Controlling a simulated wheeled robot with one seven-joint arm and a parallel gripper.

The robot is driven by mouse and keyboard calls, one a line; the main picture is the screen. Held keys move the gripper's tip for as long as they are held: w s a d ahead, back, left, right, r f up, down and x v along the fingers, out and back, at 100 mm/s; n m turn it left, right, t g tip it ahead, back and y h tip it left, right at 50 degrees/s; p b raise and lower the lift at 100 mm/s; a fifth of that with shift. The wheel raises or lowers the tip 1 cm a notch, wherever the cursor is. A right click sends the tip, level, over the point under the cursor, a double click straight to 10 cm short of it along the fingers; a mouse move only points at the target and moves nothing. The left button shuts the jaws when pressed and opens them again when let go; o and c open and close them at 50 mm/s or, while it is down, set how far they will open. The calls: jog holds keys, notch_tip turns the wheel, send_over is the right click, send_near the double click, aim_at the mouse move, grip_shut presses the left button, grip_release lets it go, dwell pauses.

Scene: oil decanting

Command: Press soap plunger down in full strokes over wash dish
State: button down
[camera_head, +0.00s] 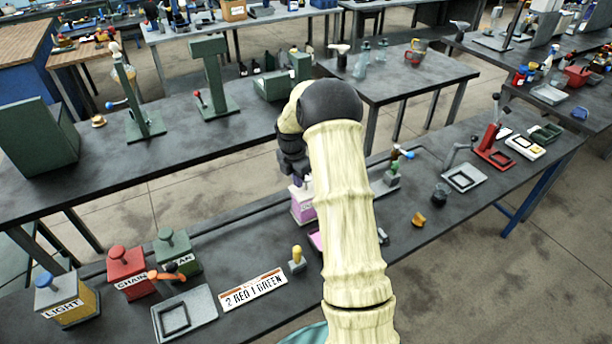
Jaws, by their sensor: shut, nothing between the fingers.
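The soap dispenser (303,207) is a pink and white box with a label on its front. It stands on the near bench, left of my arm. My gripper (294,176) is a dark shape directly above the dispenser's top, shut and empty. My pale arm hides part of it, and I cannot tell whether it touches the plunger. A pink edge (316,239), perhaps the wash dish, shows in front of the dispenser; the arm covers the rest.
Yellow LIGHT (75,307), red CHAIN (130,277) and green dispensers stand at left, near a grey tray (184,314) and a "2 RED 1 GREEN" sign (253,289). A small yellow-topped piece (297,259) is nearer. A grey tray (465,178) and red press (493,152) stand at right.

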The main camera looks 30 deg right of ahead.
notch_tip(320, 180, up, 17)
jog(key=a+b, duration=0.1)
jog(key=b, duration=0.2)
jog(key=shift+s+a+r, duration=0.2)
jog(key=shift+s+a, duration=0.05)
jog(key=shift+a, duration=0.1)
jog(key=shift+a, duration=0.1)
dwell(1.1)
jog(key=s+a+f+m, duration=0.3)
jog(key=s+a+m, duration=0.1)
jog(key=s+m, duration=0.3)
jog(key=s+a+f+m+t, duration=0.1)
jog(key=s+a+f+m, duration=0.2)
jog(key=s, duration=0.7)
jog(key=s+a+f+m+t+y, duration=0.1)
jog(key=s+a+f+m, duration=0.2)
jog(key=s+a+m, duration=0.4)
jog(key=s+m, duration=0.2)
jog(key=m, duration=0.2)
jog(key=shift+f, duration=0.2)
jog(key=shift+w+d, duration=0.15)
